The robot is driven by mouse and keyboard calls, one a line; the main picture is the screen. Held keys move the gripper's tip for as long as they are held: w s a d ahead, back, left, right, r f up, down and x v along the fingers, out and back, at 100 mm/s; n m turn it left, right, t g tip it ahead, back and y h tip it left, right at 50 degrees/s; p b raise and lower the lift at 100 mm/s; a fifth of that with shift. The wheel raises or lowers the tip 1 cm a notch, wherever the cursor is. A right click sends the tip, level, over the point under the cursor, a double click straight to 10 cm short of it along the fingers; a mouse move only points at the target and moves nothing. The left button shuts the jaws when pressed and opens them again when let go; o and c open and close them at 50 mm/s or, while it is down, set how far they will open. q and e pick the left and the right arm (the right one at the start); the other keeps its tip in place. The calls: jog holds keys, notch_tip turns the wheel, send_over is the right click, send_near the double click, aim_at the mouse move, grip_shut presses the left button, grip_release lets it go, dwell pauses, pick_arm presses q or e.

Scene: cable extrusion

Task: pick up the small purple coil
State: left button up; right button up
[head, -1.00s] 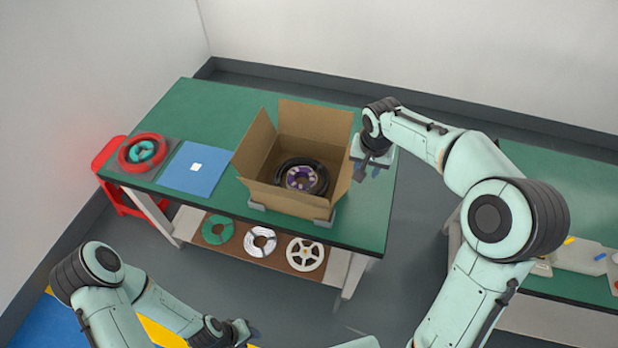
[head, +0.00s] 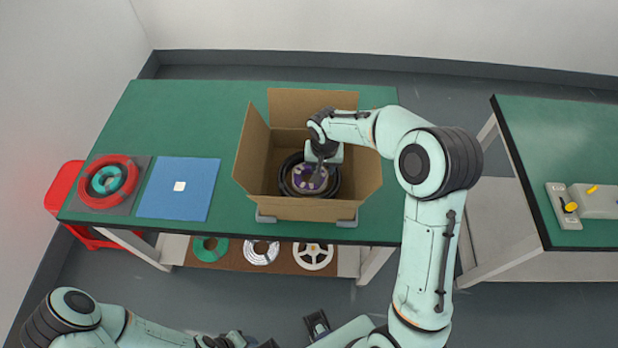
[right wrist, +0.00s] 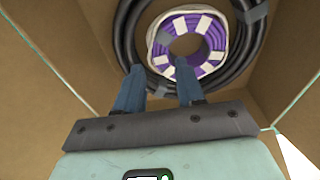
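The small purple coil (head: 306,180), with white bands, lies inside a larger black coil (head: 334,186) in the open cardboard box (head: 368,182). My right gripper (head: 317,176) reaches down into the box over the purple coil and hides part of it. In the right wrist view the purple coil (right wrist: 215,52) shows at the top, ringed by the black coil (right wrist: 253,55). There my right gripper (right wrist: 159,68) has its two fingers apart with nothing held, the tips near the coil's lower left edge. My left gripper (head: 228,341) is at the bottom edge, too small to read.
The box walls (right wrist: 47,50) stand close around the right gripper. Left of the box on the green table (head: 200,110) lie a blue mat (head: 195,200) and red and green coils (head: 95,180). Several reels sit on the lower shelf (head: 230,258). A second table (head: 560,130) stands right.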

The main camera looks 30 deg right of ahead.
jog(key=shift+s+f, duration=0.1)
jog(key=shift+f, duration=0.15)
jog(key=f, duration=0.5)
jog(key=shift+w, duration=0.35)
jog(key=shift+r, duration=0.1)
grip_shut()
